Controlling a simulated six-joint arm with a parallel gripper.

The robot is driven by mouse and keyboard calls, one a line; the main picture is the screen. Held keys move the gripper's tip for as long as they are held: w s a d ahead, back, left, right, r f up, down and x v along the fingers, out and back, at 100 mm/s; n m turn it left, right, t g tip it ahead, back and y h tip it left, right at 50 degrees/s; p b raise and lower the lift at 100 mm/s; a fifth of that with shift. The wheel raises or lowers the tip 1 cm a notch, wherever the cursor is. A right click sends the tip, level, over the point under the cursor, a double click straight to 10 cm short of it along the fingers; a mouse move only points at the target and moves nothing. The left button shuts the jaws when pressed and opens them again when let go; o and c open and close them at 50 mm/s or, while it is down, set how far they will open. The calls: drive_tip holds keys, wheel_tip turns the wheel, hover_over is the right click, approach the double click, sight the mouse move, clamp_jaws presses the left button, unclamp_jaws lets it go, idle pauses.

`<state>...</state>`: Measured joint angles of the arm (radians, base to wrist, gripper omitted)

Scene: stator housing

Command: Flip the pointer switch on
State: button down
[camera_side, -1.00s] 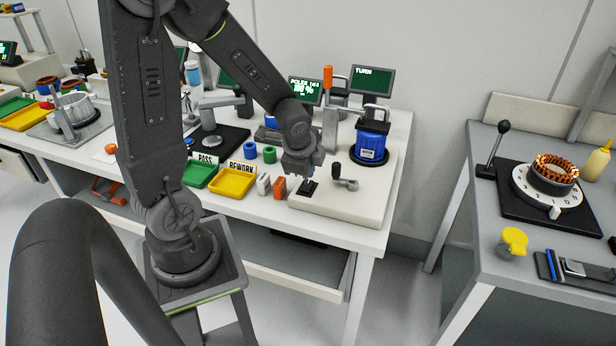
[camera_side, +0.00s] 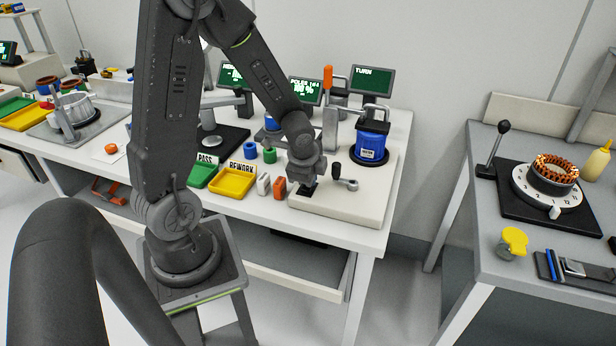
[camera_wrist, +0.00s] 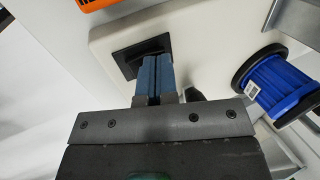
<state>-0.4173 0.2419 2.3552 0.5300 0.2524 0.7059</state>
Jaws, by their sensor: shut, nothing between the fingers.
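The switch is a small black square plate (camera_side: 307,190) at the near left corner of the cream board. In the wrist view its black plate (camera_wrist: 127,53) shows beyond my fingers, and part of it is hidden behind them. I cannot make out the pointer or which way it is turned. My gripper (camera_wrist: 158,60) has its two blue-grey fingers shut together with nothing between them. The fingertips overlap the plate in the wrist view. In the side view my gripper (camera_side: 307,180) is right over the switch; I cannot tell whether it touches.
Orange (camera_side: 279,187) and white (camera_side: 264,184) blocks and a yellow tray (camera_side: 233,182) lie to the left.

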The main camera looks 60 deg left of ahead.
drive_tip(key=shift+s+d+f, duration=0.1)
drive_tip(key=shift+s+f, duration=0.05)
drive_tip(key=shift+s, duration=0.05)
drive_tip(key=shift+s+d, duration=0.5)
idle(0.3)
drive_tip(key=v, duration=1.4)
drive_tip(key=shift+d, duration=0.1)
